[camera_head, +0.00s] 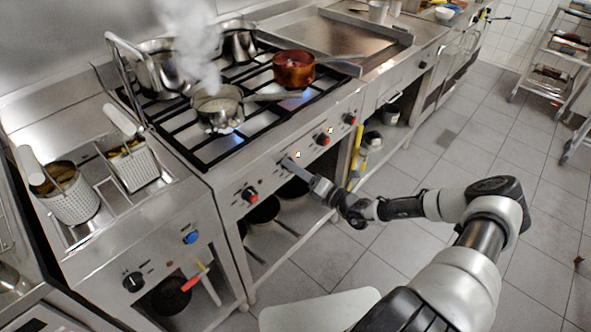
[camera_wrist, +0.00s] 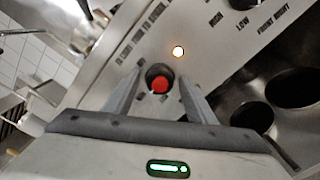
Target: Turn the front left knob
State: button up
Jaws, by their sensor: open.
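The stove front (camera_head: 272,172) carries a row of knobs with red centres. One red knob (camera_head: 250,195) is at the left, and two more are to the right, a nearer one (camera_head: 323,139) and a farther one (camera_head: 349,118). My gripper (camera_head: 291,164) is at the panel between the left knob and these two, hiding what is behind it. In the wrist view, a black knob with a red centre (camera_wrist: 158,83) sits between my open fingers (camera_wrist: 159,92). I cannot tell whether they touch it. Its label is unreadable, so I cannot tell which burner it serves.
A small lit lamp (camera_wrist: 178,51) is beside the knob. Another dark knob (camera_wrist: 243,4), near a "FRONT RIGHT" label, is at the top edge. A steaming saucepan (camera_head: 218,108) and a copper pot (camera_head: 294,70) stand on the burners. Pans (camera_head: 262,210) sit on the shelf below.

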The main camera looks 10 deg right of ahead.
jog(key=c, duration=1)
jog(key=shift+c, duration=0.2)
jog(key=n+p, duration=0.5)
jog(key=n, duration=0.6)
jog(key=shift+n, duration=0.4)
